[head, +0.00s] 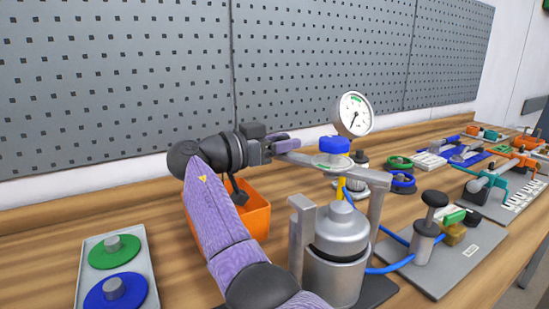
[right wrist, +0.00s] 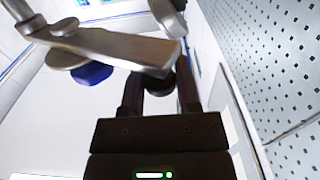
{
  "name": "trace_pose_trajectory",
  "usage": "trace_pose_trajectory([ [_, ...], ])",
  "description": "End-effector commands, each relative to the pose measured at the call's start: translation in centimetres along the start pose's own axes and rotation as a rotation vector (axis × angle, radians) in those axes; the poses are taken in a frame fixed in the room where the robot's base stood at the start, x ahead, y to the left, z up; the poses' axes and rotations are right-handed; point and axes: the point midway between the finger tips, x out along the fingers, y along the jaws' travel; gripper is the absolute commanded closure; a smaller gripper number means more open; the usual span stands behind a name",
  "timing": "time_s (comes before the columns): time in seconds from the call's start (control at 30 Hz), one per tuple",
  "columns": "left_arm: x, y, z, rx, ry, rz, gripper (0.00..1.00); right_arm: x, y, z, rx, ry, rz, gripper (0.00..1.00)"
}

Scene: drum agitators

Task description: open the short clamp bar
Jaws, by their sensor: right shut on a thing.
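The clamp bar (head: 306,160) is a grey metal bar above a grey metal vessel (head: 338,235). It runs from my right gripper to the top of the right post (head: 376,209). A blue knob (head: 334,145) sits on it. Its left end is clear of the left post (head: 302,220), whose top is bare. My right gripper (head: 287,146) is shut at the bar's left end. In the right wrist view the bar (right wrist: 130,50) crosses in front of the fingers (right wrist: 160,82), partly hiding their tips. My left gripper is not in view.
An orange bin (head: 254,212) stands behind my right arm. A tray (head: 143,260) with green and blue discs lies at the left. A dial gauge (head: 354,114) stands behind the vessel. A plate (head: 470,250) with a black-knobbed fixture is at the right. A grey pegboard (head: 120,80) is behind.

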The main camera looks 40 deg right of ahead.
Motion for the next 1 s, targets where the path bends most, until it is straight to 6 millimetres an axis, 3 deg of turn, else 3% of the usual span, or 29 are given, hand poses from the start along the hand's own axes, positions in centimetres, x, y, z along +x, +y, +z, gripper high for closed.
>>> trace_pose_trajectory([
  [0.2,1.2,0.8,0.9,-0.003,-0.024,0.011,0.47,0.7,-0.6,0.2,-0.002,0.002,0.051,1.00],
  [0.73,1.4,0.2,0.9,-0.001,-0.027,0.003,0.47,0.9,-0.7,0.0,0.000,0.001,0.070,1.00],
  [0.77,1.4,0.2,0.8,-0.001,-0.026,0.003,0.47,0.9,-0.7,0.0,0.000,0.001,0.070,0.58],
  [0.9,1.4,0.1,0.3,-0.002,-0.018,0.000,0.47,0.9,-0.7,0.0,0.000,0.000,0.070,0.28],
  [1.0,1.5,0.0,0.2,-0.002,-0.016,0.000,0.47,0.9,-0.7,0.0,0.000,0.000,0.070,0.25],
])
